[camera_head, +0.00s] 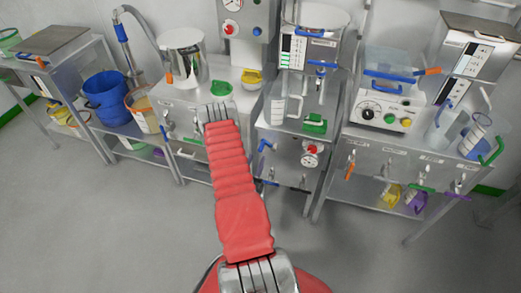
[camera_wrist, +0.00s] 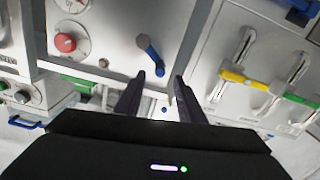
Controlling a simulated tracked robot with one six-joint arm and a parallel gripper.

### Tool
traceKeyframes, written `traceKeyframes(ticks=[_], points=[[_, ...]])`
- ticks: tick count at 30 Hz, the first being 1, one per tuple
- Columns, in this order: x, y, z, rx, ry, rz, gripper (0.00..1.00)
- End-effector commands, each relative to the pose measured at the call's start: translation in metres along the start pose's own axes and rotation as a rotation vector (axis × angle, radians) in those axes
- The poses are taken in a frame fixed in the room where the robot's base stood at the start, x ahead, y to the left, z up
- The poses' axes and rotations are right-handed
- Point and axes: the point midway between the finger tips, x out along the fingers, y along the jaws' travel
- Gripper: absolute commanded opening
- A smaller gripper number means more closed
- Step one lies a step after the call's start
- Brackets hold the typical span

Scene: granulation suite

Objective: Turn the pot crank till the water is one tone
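My gripper (camera_wrist: 159,84) shows in the wrist view with its two dark fingers apart and nothing between them. A short blue lever (camera_wrist: 148,54) on a pale metal panel is just beyond the fingertips, apart from them. It appears to be the blue lever (camera_head: 264,146) on the middle cabinet in the head view. A steel pot (camera_head: 184,56) stands on the bench left of my arm. Another pot-like vessel (camera_head: 318,17) stands above the middle cabinet. I cannot tell which part is the pot crank. No water surface is clear. In the head view my arm hides the gripper's fingers.
A red knob (camera_wrist: 65,42) sits beside the blue lever. Yellow (camera_wrist: 232,76) and green (camera_wrist: 298,98) handles are on a neighbouring panel. A blue bucket (camera_head: 106,96) stands at left. A control box (camera_head: 386,108) stands at right. The grey floor (camera_head: 120,240) in front is clear.

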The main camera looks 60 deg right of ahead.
Motion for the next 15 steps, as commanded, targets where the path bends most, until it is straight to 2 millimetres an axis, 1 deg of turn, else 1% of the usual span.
traceKeyframes(ticks=[1,9,12,15], points=[[0.008,0.001,0.0,0.001,0.001,0.002,0.36],[0.05,0.001,0.0,0.001,0.001,0.001,0.36],[0.062,0.0,0.0,0.0,0.001,0.001,0.36],[0.07,0.0,0.0,0.0,0.0,0.0,0.36]])
